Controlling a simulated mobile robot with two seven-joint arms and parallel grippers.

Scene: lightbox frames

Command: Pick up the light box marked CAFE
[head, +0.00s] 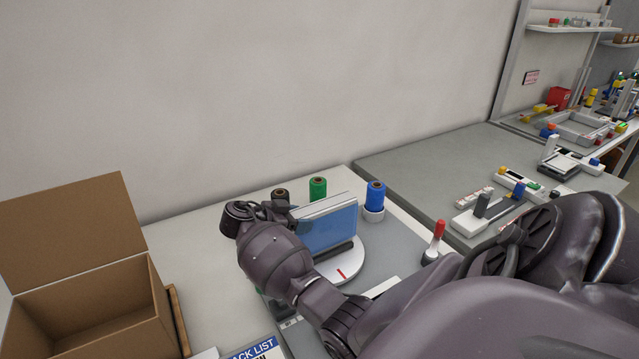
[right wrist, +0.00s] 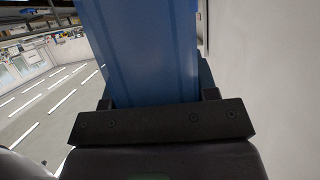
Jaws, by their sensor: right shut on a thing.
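The light box (head: 328,228) is a thin upright panel with a blue face and a white rim, over a round white base (head: 350,272) with a red mark. No CAFE lettering shows on the part I see. In the right wrist view a blue panel (right wrist: 145,50) stands between the two dark fingers of my right gripper (right wrist: 158,100), which is shut on it. I cannot tell whether the panel touches the base. My left gripper is not in view.
Black, green (head: 318,189) and blue (head: 375,196) spools stand behind and right of the panel. A red-topped item (head: 437,232) is further right. An open cardboard box (head: 90,305) is at the left, near a pack list sheet (head: 255,349). A grey table (head: 440,165) adjoins at right.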

